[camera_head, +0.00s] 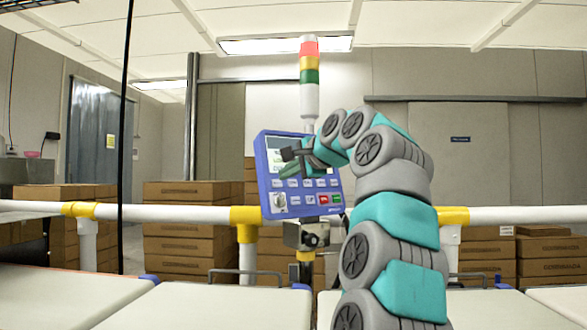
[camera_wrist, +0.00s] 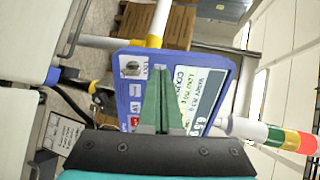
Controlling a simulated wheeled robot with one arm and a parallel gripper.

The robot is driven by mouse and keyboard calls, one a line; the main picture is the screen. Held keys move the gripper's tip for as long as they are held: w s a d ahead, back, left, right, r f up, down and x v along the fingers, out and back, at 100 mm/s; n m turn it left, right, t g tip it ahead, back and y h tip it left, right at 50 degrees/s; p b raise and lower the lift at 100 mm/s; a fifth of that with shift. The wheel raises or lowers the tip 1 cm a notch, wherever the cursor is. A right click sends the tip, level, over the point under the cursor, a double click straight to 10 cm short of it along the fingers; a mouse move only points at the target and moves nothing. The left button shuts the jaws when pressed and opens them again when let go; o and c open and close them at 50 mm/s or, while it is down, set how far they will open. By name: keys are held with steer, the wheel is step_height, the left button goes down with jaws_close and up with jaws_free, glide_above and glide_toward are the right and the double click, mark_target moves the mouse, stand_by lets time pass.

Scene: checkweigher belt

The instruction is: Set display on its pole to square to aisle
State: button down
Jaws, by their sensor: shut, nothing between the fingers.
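The display (camera_head: 310,191) is a blue panel with a screen, several buttons and a round knob, on its pole (camera_head: 305,256). My gripper (camera_head: 284,173) is in front of the panel and hides part of the screen. In the wrist view its green fingers (camera_wrist: 161,72) are together, with nothing between them, and overlap the panel's face. I cannot tell whether they touch it.
A white rail (camera_head: 380,214) with yellow joints runs behind the white belts (camera_head: 218,308). A red, yellow and green signal tower (camera_head: 310,78) rises behind the display. Stacked brown boxes (camera_head: 185,225) stand beyond the rail. A dark vertical cable (camera_head: 124,120) hangs at the left.

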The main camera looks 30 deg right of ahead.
mark_target(265, 185)
steer(key=shift+p+x, duration=0.7)
steer(key=shift+x, duration=3.4)
steer(key=shift+a+f, duration=0.1)
